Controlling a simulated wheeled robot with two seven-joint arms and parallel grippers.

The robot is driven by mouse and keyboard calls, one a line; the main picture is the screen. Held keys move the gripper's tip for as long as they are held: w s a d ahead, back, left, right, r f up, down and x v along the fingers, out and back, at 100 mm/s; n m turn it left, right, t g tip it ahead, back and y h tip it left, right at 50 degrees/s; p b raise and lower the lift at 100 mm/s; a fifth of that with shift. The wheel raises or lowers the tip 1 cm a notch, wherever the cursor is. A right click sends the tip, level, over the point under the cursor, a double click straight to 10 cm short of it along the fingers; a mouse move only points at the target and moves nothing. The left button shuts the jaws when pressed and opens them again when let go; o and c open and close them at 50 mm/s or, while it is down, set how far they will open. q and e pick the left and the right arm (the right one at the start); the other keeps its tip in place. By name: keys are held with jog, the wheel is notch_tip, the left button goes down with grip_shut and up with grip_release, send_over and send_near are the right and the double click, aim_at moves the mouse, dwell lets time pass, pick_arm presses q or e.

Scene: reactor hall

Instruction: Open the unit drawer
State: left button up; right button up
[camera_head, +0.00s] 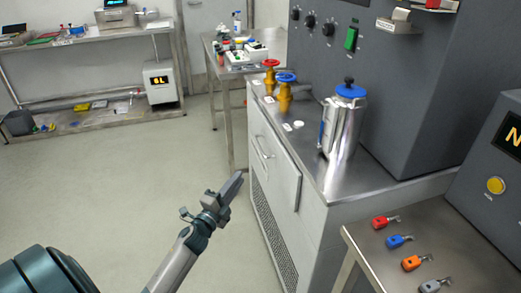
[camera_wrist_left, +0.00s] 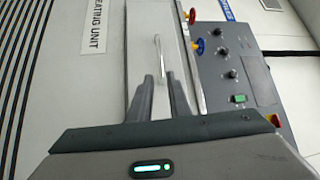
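The unit drawer (camera_head: 272,160) is a light grey front panel under the steel top of the unit, with a slim bar handle (camera_head: 262,148). The drawer looks closed or nearly so. My left gripper (camera_head: 236,180) is in front of the panel, to the left of and below the handle in the head view. In the left wrist view its two dark fingers (camera_wrist_left: 161,78) are apart with nothing held. The handle (camera_wrist_left: 158,52) lies ahead of them, its near end lined up with the gap. Contact is not visible. My right gripper is out of view.
The unit's top carries a silver canister (camera_head: 342,128) with a blue lid and red and blue valves (camera_head: 285,85). A side table (camera_head: 400,258) with several coloured keys stands at the right. The floor (camera_head: 120,180) left of the unit is clear.

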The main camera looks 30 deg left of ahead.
aim_at(260, 148)
pick_arm(q)
jog(key=shift+w, duration=0.1)
